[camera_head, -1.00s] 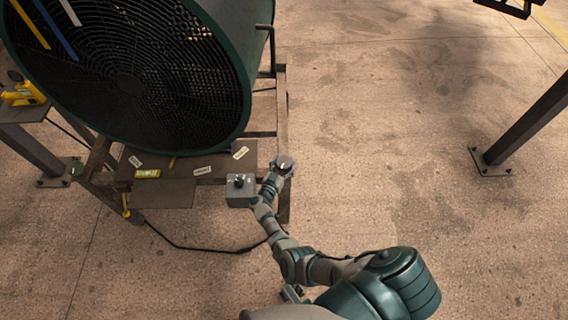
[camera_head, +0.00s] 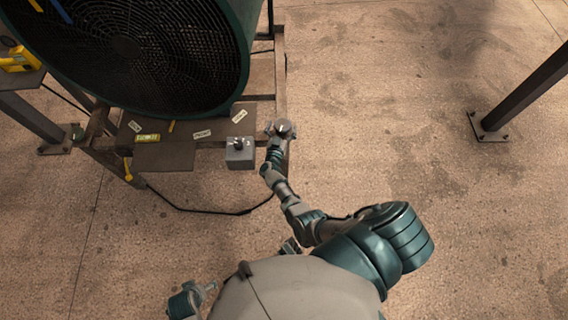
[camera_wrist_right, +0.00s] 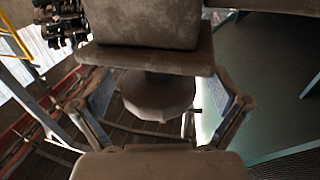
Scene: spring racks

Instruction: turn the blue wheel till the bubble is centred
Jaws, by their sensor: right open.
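No blue wheel can be made out. My right gripper (camera_head: 281,128) is at the front right corner of the fan stand, beside a grey box with a black knob (camera_head: 239,152). In the right wrist view the right gripper (camera_wrist_right: 165,108) is open, its fingers on either side of a round grey-brown disc (camera_wrist_right: 157,97) under a block. I cannot tell whether this is the wheel, or whether the fingers touch it. A small yellow bar (camera_head: 147,138) lies on the stand's plate; no bubble can be made out. My left gripper (camera_head: 207,290) is low in the head view, away from the stand.
A large dark green drum fan (camera_head: 130,50) stands on a brown frame (camera_head: 280,75). A yellow device (camera_head: 18,60) sits on a post at left. A black cable (camera_head: 200,210) lies on the floor. A dark post (camera_head: 525,90) stands at right.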

